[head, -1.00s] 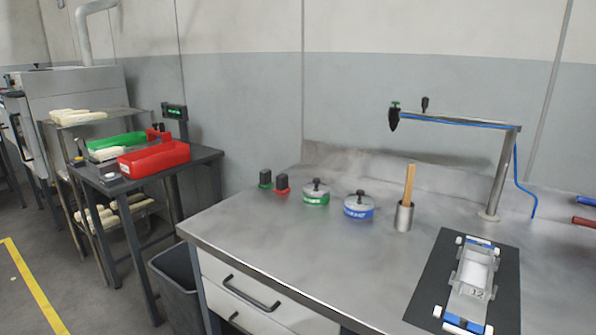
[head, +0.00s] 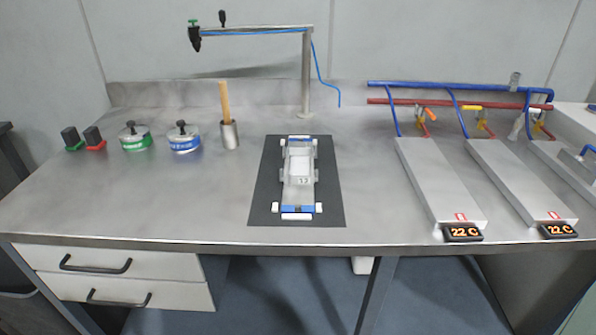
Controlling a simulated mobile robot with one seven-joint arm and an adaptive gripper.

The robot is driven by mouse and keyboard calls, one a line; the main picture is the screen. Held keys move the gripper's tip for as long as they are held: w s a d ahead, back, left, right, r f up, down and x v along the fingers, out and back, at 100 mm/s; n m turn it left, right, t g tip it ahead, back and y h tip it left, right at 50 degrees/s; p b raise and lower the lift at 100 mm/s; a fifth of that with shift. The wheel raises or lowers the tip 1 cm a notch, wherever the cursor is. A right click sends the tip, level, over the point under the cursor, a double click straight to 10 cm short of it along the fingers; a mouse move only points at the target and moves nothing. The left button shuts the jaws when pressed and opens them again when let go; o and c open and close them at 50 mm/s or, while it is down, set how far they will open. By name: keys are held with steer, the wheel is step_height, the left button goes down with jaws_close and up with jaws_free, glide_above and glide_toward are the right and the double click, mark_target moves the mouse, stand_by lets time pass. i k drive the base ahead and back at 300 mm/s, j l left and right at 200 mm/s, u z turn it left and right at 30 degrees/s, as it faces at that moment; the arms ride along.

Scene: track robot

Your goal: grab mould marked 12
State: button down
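A mould (head: 299,176) lies flat on a black mat (head: 262,206) in the middle of the steel bench. It is long and grey, with a white block in its middle and blue and white parts at both ends. A small two-digit mark shows on it. The digits are too small to read surely now, but in the earlier frame they look like 12. Nothing visible touches or covers the mould. My gripper is not in view.
A steel post (head: 306,75) with an overhanging arm stands behind the mat. A steel cup (head: 229,134) and two lidded tins, green (head: 135,138) and blue (head: 184,139), stand left. Grey plates (head: 440,180) with pipes lie right. The bench front is clear.

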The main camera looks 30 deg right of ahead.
mark_target(299, 178)
steer(key=j+z, duration=0.2)
steer(key=z, duration=1.05)
steer(key=j+z, duration=0.45)
steer(key=k+j+z, duration=0.2)
steer(key=j+z, duration=0.2)
steer(key=j, duration=0.2)
steer(key=k+j, duration=0.1)
steer(key=j, duration=0.35)
steer(key=k+j+z, duration=0.15)
steer(key=j, duration=0.7)
steer(key=i+j, duration=0.1)
steer(key=j, duration=0.35)
steer(key=z, duration=0.05)
